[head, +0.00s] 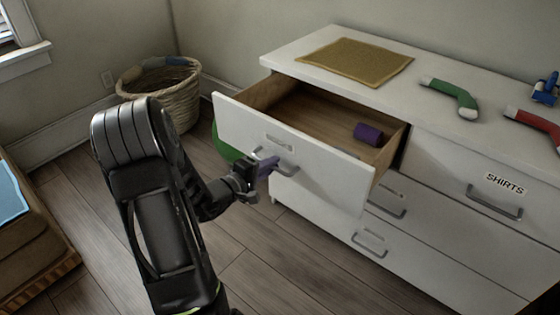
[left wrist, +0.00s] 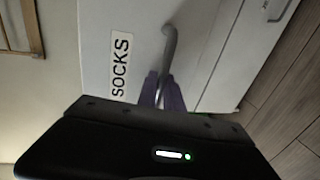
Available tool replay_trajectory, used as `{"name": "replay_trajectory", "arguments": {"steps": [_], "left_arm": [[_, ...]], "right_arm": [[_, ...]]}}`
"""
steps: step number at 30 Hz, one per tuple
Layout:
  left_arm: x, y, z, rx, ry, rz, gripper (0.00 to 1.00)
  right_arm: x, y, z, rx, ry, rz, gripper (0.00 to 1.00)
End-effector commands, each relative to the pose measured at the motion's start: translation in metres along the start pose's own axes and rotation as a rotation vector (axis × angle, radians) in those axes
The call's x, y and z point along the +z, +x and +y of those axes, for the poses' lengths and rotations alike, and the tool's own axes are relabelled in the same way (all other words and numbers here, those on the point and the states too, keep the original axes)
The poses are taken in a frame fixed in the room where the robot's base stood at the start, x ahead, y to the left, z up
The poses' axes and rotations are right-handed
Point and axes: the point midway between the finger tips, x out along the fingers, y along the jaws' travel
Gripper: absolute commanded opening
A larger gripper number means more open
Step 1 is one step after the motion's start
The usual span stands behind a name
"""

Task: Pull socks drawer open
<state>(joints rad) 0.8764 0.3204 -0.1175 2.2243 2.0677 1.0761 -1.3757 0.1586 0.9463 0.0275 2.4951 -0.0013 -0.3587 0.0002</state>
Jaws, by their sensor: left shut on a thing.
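The socks drawer (head: 322,163) is the top left drawer of the white dresser, and it stands well out from the front. Its label "SOCKS" (left wrist: 121,64) reads sideways in the left wrist view. My left gripper (head: 268,166) is shut on the drawer's grey bar handle (head: 287,169), with its purple fingers around the bar. The handle also shows in the left wrist view (left wrist: 169,45). A purple rolled item (head: 368,134) lies inside the drawer toward the right. My right gripper is not in view.
The white dresser (head: 440,235) has a closed drawer labelled "SHIRTS" (head: 505,184). On top lie a tan mat (head: 355,61), a green sock (head: 449,97), a red sock (head: 535,123) and a blue object (head: 546,88). A wicker basket (head: 163,95) stands in the corner.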

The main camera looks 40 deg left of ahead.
Motion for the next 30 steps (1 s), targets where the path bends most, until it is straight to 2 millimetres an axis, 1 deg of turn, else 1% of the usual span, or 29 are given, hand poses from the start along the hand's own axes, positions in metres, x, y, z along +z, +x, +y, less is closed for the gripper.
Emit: {"name": "replay_trajectory", "arguments": {"steps": [1,3,6,17,18,25,30], "left_arm": [[-0.001,-0.006,-0.003,-0.001,-0.001,0.003,0.00],[-0.001,-0.012,-0.004,-0.002,0.000,0.002,0.00],[-0.001,-0.017,-0.005,-0.002,-0.001,0.002,0.00],[-0.001,-0.019,-0.004,-0.002,0.000,0.002,0.00],[-0.001,-0.019,-0.004,-0.002,0.000,0.002,0.12],[0.000,-0.018,-0.004,-0.001,0.000,0.001,0.31],[0.000,-0.018,-0.004,-0.001,0.000,0.000,0.32]], "right_arm": [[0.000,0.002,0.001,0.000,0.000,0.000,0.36],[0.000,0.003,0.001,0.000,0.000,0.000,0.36],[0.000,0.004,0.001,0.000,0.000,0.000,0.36],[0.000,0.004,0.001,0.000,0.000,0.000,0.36],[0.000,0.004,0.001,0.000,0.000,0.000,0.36],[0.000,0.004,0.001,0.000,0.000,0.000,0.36],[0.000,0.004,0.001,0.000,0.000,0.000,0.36]]}}
